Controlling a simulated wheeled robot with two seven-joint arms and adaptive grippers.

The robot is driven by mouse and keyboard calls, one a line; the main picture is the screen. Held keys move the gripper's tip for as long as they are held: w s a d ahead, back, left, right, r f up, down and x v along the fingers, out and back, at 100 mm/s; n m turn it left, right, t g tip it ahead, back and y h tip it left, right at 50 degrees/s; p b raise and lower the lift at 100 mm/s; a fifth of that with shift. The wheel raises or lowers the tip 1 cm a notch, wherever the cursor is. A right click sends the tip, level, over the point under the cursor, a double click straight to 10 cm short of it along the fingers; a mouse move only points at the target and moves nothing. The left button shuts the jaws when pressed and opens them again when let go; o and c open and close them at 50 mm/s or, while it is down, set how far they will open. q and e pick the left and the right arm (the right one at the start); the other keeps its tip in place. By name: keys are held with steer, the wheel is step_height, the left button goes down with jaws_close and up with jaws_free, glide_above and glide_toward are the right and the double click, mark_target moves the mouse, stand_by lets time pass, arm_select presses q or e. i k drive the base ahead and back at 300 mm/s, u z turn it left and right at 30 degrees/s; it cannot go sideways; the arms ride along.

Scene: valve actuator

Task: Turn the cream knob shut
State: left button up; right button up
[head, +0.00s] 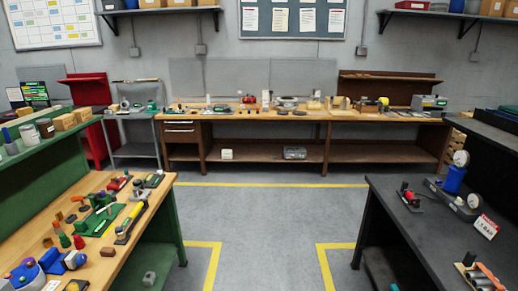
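I cannot pick out a cream knob with certainty at this distance. A blue fitting with a round pale-faced gauge (461,158) stands on the dark bench at the right. A small device with a red top (409,196) sits on the same bench, nearer its left edge. Several small items, some pale, stand on the far wooden bench (345,115), too small to tell apart. Neither of my grippers is in view.
A green-framed wooden bench (150,215) at the left holds tools and coloured parts.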

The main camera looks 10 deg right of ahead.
mark_target(459, 202)
steer(key=u, duration=0.25)
steer(key=i, duration=1.9)
steer(key=z, duration=0.65)
steer(key=i, duration=0.9)
steer(key=z, duration=1.55)
steer(key=i, duration=0.65)
steer(key=z, duration=0.6)
